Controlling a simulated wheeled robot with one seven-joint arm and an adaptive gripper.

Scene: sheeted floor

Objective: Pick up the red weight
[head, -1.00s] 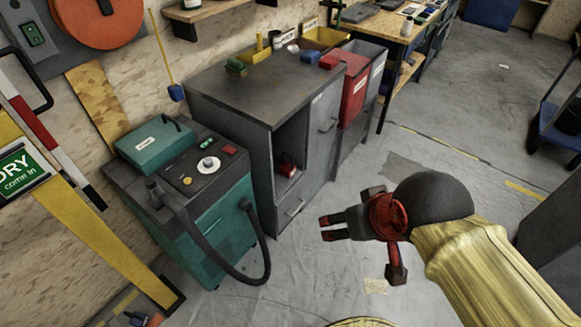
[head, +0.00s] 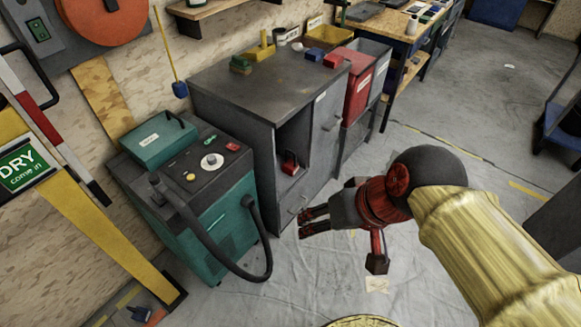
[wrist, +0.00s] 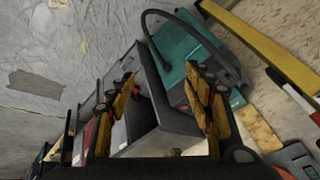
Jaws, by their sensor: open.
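A small red object that looks like the red weight (head: 290,164) sits inside the open compartment of the grey cabinet (head: 262,85). It also shows small and partly hidden in the wrist view (wrist: 137,96), between my fingers. My gripper (head: 304,221) is open and empty. In the head view it is in front of the cabinet and lower in the picture than the red object, apart from it. Its two fingers (wrist: 160,82) frame the cabinet opening in the wrist view.
A teal machine (head: 205,200) with a black hose (head: 235,272) stands left of the cabinet. Small coloured blocks, including a red one (head: 331,61), lie on the cabinet top. A red bin (head: 358,85) stands to its right. Floor in front is mostly clear.

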